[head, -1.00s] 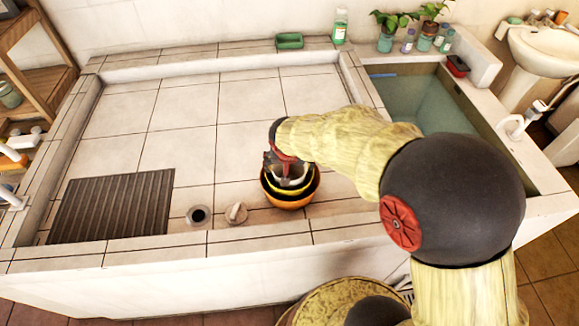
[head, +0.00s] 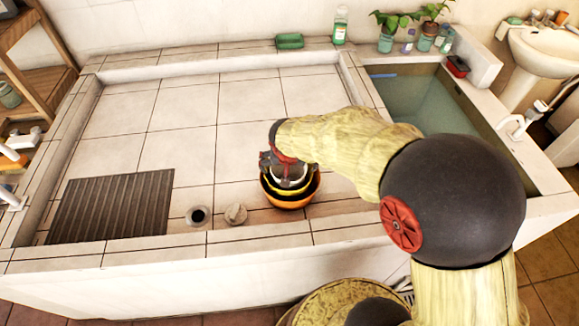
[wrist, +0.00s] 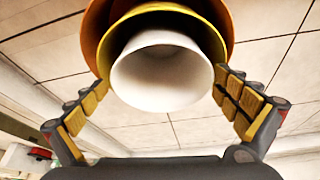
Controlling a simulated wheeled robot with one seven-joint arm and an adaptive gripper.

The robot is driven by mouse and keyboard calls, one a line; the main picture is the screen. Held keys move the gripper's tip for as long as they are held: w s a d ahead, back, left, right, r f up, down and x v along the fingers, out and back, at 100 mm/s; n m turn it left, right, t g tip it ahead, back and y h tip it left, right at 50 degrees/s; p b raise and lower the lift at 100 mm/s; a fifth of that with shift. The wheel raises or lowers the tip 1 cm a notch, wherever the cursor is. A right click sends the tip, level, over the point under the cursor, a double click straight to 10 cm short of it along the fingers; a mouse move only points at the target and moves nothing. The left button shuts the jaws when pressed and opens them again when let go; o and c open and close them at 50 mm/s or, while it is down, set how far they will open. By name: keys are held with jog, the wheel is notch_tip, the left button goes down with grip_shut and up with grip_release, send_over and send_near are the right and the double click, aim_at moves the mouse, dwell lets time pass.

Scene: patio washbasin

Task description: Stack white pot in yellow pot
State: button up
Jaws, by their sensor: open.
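The white pot (head: 291,177) sits inside the yellow pot (head: 300,191). The yellow pot is nested in a larger orange pot (head: 290,203) on the tiled basin floor near the front. In the wrist view, the white pot (wrist: 162,80) is innermost, with the yellow pot (wrist: 216,45) and orange pot (wrist: 94,38) around it. My gripper (head: 277,164) is at the pots, partly covering them in the head view. In the wrist view, its fingers (wrist: 163,92) are spread on either side of the white pot, with gaps between. How deep the white pot sits is hard to tell.
A drain hole (head: 199,216) and a small round stopper-like object (head: 236,213) lie left of the pots. A ribbed grey washboard area (head: 112,206) is farther left. The basin's raised front edge (head: 255,238) is close. The tiled floor behind is clear.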

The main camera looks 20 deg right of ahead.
jog(key=s+r+p, duration=0.1)
jog(key=s+r, duration=0.3)
jog(key=r, duration=0.3)
jog(key=s+r+n+p, duration=0.1)
jog(key=s+r+p, duration=0.15)
jog(key=r, duration=0.45)
jog(key=s+r+p, duration=0.1)
jog(key=s+r, duration=0.4)
jog(key=r, duration=0.2)
jog(key=s+r+n+t+y, duration=0.1)
jog(key=s+r+n, duration=0.2)
jog(key=s, duration=0.9)
notch_tip(320, 180, up, 2)
jog(key=shift+r+y, duration=0.1)
jog(key=shift+y, duration=0.3)
